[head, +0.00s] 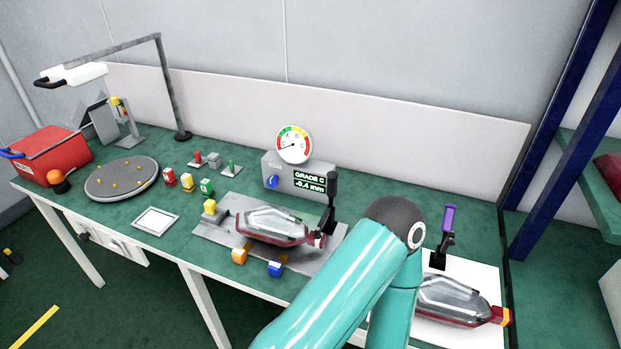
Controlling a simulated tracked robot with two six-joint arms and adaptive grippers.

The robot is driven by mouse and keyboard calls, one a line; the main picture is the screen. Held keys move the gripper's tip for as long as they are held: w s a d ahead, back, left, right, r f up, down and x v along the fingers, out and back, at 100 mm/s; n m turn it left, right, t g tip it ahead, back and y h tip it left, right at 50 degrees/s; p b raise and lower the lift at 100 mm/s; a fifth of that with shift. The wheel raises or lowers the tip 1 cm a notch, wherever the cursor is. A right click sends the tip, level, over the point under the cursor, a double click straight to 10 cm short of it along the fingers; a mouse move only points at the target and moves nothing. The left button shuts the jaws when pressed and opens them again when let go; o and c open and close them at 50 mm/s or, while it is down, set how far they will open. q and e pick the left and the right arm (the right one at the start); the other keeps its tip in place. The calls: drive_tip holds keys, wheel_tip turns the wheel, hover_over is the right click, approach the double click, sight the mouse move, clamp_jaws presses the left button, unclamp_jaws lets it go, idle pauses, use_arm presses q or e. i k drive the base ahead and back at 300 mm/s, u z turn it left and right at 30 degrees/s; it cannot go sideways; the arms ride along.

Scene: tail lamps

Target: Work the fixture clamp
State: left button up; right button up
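A tail lamp (270,224) with a clear body and dark red end lies on a grey fixture plate (214,232) at the middle of the bench. A clamp with an upright black handle (332,186) stands at the lamp's right end. A second tail lamp (452,300) lies on a white mat (487,279) at the right. A purple-handled tool or clamp (448,218) stands behind it. One teal arm of mine crosses the front. Neither gripper shows.
A gauge box (290,175) reads GRADE C, -0.4 mm. A round grey tray (122,178), a red box (52,155) and a lamp stand (176,95) occupy the left. My arm hides part of the bench between the lamps.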

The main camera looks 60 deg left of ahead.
sight(332, 176)
drive_tip(key=u, duration=0.05)
drive_tip(key=k, duration=1.6)
drive_tip(key=u, duration=0.75)
drive_tip(key=i, duration=0.85)
drive_tip(key=u, duration=0.05)
